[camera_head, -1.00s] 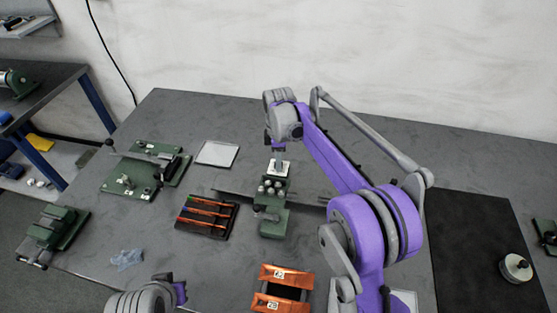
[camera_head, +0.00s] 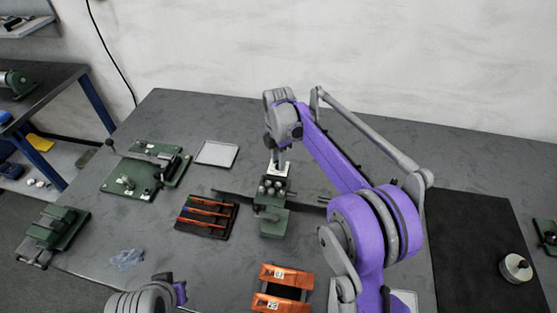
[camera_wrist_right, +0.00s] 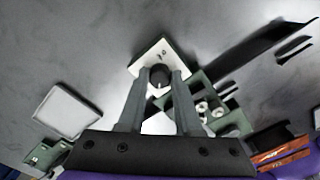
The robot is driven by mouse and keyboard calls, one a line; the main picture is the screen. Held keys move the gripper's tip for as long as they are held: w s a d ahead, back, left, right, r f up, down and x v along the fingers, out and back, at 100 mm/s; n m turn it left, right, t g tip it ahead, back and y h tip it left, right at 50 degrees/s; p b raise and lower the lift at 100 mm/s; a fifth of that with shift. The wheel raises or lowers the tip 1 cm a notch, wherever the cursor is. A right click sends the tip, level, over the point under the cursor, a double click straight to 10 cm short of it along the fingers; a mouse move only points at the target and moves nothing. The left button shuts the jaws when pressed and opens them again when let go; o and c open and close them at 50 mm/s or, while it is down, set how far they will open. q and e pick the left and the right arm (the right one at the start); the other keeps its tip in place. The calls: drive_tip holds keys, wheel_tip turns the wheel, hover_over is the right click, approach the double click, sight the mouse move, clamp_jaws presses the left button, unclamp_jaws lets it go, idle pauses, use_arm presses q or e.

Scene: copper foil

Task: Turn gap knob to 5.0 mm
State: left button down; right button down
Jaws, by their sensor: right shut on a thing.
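The gap knob (camera_wrist_right: 159,76) is small, dark and round. It stands on a white dial plate (camera_wrist_right: 148,53) at the back end of a green machine (camera_head: 275,223). The dial's marks are too small to read. My right gripper (camera_head: 280,167) points down over the plate. In the right wrist view its two fingers (camera_wrist_right: 160,82) are on either side of the knob, shut on it. In the head view the fingers mostly hide the knob. My left gripper (camera_head: 178,288) shows only in part at the bottom edge, away from the machine, and its fingers are unclear.
Farther left are a green fixture (camera_head: 128,178) and a pale square tray (camera_head: 216,153). A black mat (camera_head: 470,240) lies at right. The table behind the machine is clear.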

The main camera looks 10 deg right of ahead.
drive_tip(key=shift+r, duration=0.1)
drive_tip(key=c, duration=0.6)
unclamp_jaws()
wheel_tip(320, 180, up, 11)
drive_tip(key=shift+p, duration=0.35)
